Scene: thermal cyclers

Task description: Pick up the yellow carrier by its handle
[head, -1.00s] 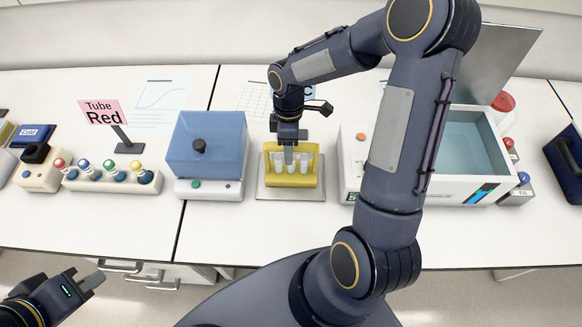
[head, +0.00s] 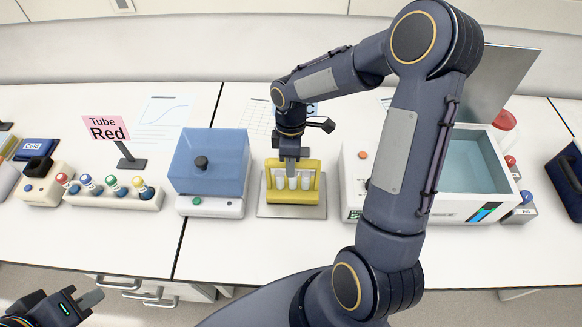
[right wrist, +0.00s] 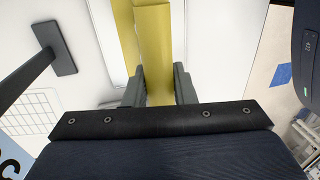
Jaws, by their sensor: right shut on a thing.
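The yellow carrier (head: 293,197) stands upright over a flat grey plate (head: 265,211) on the bench and holds several white tubes. I cannot tell whether its base still touches the plate. My right gripper (head: 291,166) comes down on it from above and is shut on its top handle. In the right wrist view the yellow handle (right wrist: 154,45) runs between the two grey fingers of the right gripper (right wrist: 157,90). My left gripper (head: 91,299) is at the lower left, away from the bench items.
A blue-lidded box (head: 208,165) stands just left of the carrier. An open white machine (head: 467,165) is to the right, partly behind my right arm. A tube rack (head: 115,198) and a pink "Tube Red" sign (head: 106,128) are farther left. Clear bench lies in front.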

